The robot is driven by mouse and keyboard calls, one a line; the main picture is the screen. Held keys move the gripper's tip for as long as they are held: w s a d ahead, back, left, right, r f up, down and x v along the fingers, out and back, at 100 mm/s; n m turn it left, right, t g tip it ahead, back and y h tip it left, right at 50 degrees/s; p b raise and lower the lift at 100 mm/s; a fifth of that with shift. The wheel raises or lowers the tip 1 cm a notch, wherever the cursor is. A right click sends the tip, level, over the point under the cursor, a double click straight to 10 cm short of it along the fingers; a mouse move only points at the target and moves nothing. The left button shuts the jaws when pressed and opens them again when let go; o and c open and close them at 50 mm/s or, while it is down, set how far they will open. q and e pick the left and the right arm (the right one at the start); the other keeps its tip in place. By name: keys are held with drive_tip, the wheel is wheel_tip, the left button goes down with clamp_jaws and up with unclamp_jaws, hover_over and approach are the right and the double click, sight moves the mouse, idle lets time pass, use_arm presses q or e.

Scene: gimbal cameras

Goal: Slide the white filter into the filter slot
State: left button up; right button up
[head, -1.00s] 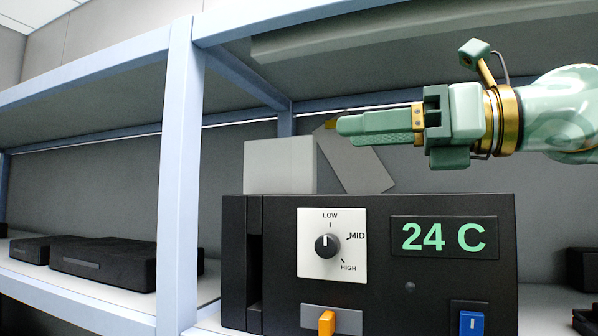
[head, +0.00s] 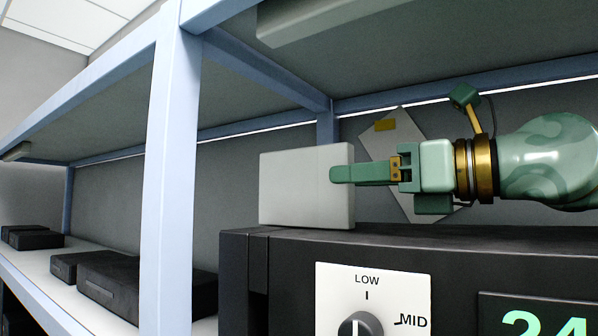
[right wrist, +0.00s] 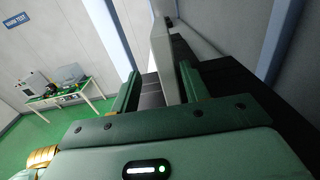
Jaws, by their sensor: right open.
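The white filter (head: 300,190) is a pale upright block standing on top of the black unit (head: 420,240). The filter slot (head: 258,285) looks like a narrow dark vertical gap at the left of the unit's front. My right gripper (head: 341,174) is level, its fingertip overlapping the filter's right part. In the right wrist view my right gripper (right wrist: 160,75) is open, with the filter's narrow edge (right wrist: 165,55) between its fingers. I cannot tell whether a finger touches it. The far finger is hidden in the head view. My left gripper is out of view.
A blue-grey shelf post (head: 172,170) stands left of the unit, with a shelf board above. Black boxes (head: 140,285) lie on the left shelf. The dial panel (head: 372,300) faces forward.

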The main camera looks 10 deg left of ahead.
sight(326, 229)
drive_tip(key=shift+w+a, duration=0.2)
drive_tip(key=shift+w, duration=0.15)
drive_tip(key=p+x, duration=0.4)
drive_tip(key=shift+w+a+r, duration=0.2)
drive_tip(key=shift+a+r, duration=0.1)
drive_tip(key=shift+w+a+f+p, duration=0.25)
drive_tip(key=shift+w+a+p, duration=0.05)
drive_tip(key=shift+a, duration=0.05)
drive_tip(key=shift+s+d, duration=0.1)
drive_tip(key=shift+d, duration=0.1)
drive_tip(key=shift+c, duration=0.6)
drive_tip(key=c, duration=0.5)
clamp_jaws()
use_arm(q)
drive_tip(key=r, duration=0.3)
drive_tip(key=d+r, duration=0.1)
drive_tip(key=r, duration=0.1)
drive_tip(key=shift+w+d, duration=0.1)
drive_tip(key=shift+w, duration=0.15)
